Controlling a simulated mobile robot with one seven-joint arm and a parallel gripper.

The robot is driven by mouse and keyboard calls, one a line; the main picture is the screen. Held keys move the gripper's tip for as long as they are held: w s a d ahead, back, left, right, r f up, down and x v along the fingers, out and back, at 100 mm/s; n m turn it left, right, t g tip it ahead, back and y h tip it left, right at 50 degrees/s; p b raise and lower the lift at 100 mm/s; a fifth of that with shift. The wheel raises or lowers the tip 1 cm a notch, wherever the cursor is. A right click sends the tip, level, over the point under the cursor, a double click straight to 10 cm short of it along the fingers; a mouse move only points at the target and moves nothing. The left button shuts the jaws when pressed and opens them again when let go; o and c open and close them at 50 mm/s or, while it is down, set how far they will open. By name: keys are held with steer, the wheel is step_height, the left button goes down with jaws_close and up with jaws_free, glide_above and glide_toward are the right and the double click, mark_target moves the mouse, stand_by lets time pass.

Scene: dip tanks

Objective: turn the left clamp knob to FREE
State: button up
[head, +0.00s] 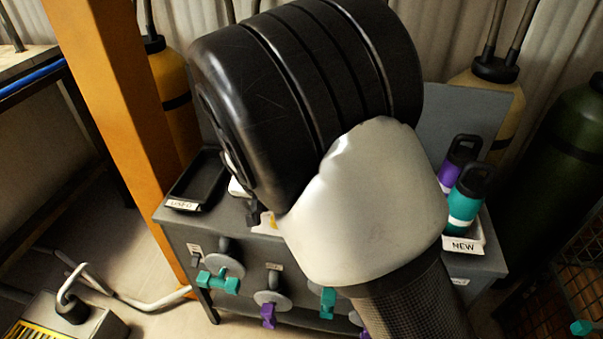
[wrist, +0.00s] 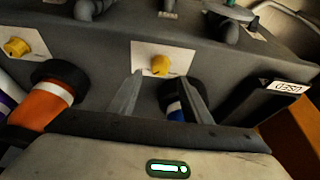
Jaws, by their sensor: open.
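The left clamp knob (wrist: 160,66) is yellow and sits on a white plate (wrist: 146,55) on the grey bench, in the middle of the wrist view. I cannot read its pointer or the plate's lettering. In the head view only a corner of a pale plate (head: 265,225) shows beside my arm. My gripper (wrist: 163,76) is open, its two fingers apart with the knob seen between their tips; contact is not visible. A second yellow knob (wrist: 17,46) on its own white plate is at the left of the wrist view. My arm hides most of the benchtop in the head view.
A black tray labelled USED (head: 198,180) stands near the left knob. Teal valves (head: 218,281) and purple valves (head: 268,315) line the bench front.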

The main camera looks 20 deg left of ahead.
steer(key=x, duration=0.5)
steer(key=shift+w+f, duration=0.1)
steer(key=shift+f, duration=0.1)
steer(key=c, duration=1.1)
